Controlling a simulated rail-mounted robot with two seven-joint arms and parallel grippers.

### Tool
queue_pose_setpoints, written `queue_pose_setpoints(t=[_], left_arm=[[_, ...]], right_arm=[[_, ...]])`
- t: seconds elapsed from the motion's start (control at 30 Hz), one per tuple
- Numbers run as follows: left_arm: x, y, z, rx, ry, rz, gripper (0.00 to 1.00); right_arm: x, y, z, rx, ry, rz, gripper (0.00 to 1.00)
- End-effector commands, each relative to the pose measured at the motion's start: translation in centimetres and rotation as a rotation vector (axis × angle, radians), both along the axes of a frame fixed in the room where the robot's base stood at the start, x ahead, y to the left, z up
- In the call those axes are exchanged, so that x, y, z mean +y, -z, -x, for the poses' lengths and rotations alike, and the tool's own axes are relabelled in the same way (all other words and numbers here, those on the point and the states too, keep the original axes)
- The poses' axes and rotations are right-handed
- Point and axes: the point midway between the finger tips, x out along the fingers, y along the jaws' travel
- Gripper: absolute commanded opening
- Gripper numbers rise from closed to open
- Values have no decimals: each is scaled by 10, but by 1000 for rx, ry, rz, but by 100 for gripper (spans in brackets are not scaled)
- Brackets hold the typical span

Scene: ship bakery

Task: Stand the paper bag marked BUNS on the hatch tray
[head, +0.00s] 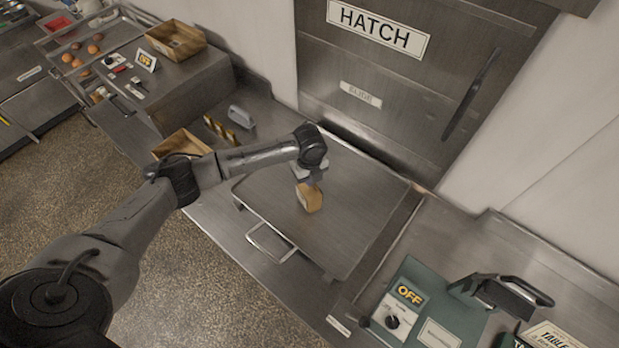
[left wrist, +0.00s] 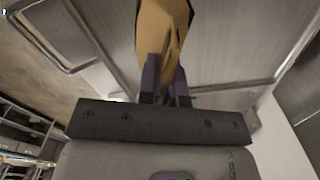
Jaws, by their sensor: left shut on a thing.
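A brown paper bag (head: 310,198) is at the hatch tray, under my left gripper (head: 307,180) in the head view. Its marking cannot be read. The left wrist view shows the bag (left wrist: 163,28) between the two fingers of my left gripper (left wrist: 166,80), which is shut on its top. The hatch tray (head: 345,222) is a flat metal tray with a front handle, in front of the hatch door. The bag looks close to upright over the tray's middle. I cannot tell whether its base touches the tray. My right gripper is not in view.
The closed hatch door (head: 395,75) stands behind the tray. A green unit marked OFF (head: 425,305) is at the lower right. A wooden box (head: 180,145), a striped block (head: 219,130) and a grey metal object (head: 241,117) are to the left. The tray around the bag is bare.

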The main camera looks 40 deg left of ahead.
Motion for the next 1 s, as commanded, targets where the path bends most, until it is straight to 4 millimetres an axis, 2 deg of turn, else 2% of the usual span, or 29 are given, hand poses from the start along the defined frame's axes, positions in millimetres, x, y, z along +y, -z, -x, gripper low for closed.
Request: queue_pose_setpoints(t=[0.1,0.47,0.5,0.73,1.0], left_arm=[[0,9,0,-1,0,0,0],[0,13,0,-1,1,0,0],[0,14,0,-1,0,0,8],[0,13,0,-1,1,0,30],[0,12,0,-1,1,0,31]], right_arm=[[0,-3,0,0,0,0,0],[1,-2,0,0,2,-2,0],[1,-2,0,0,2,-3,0],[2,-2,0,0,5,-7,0],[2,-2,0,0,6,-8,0]])
